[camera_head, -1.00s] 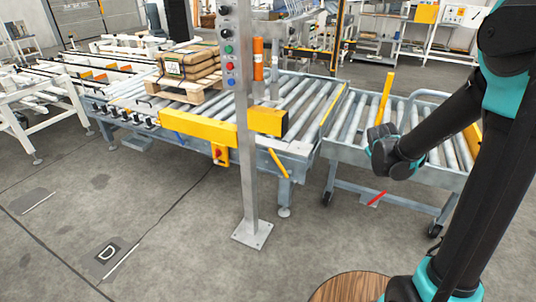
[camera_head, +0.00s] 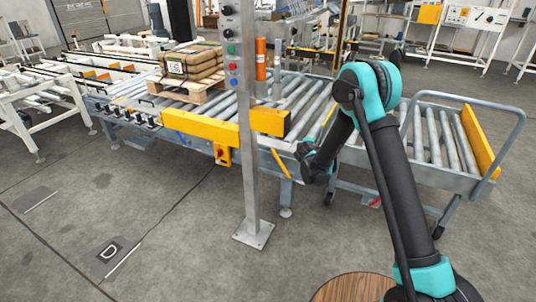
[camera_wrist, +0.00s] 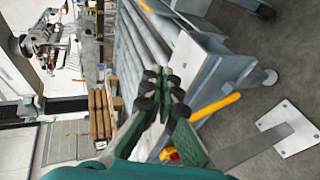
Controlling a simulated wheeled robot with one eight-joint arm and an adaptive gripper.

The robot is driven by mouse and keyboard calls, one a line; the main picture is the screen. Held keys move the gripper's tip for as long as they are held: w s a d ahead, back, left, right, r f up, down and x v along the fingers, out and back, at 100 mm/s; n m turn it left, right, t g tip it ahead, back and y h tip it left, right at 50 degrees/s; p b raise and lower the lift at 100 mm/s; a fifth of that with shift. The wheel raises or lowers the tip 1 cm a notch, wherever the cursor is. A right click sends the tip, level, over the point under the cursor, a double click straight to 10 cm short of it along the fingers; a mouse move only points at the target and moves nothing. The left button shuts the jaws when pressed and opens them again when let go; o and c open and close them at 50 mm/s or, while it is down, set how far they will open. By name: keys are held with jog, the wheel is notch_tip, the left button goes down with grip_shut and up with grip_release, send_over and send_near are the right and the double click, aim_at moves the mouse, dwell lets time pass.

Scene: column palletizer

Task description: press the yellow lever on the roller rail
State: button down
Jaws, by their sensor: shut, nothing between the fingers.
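The yellow lever (camera_head: 281,163) is a short bar slanting down from the front side of the roller rail (camera_head: 262,147), near its right end. In the wrist view the lever (camera_wrist: 215,107) lies to the right of my fingertips, beside the grey rail frame, with a visible gap. My gripper (camera_wrist: 165,90) is shut and empty, its dark fingertips close together. In the head view my wrist hangs just right of the lever, and the fingertips are hard to make out there. I see no contact with the lever.
A steel post (camera_head: 247,190) with a button panel stands left of the lever. A yellow box with a red button (camera_head: 222,154) hangs under the rail. A roller cart (camera_head: 462,183) stands at right, partly behind my arm. Stacked sacks (camera_head: 193,62) lie on a pallet on the rollers.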

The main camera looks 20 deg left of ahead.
jog(key=s+a+f+n+y, duration=0.2)
jog(key=a+f, duration=0.4)
jog(key=a, duration=0.3)
jog(key=s+a+f+n+t+y, duration=0.1)
jog(key=a+f+n, duration=0.4)
jog(key=a, duration=0.5)
jog(key=shift+s+f+n+y, duration=0.3)
jog(key=shift+s+f+y, duration=0.4)
jog(key=shift+s, duration=0.05)
jog(key=shift+w, duration=0.1)
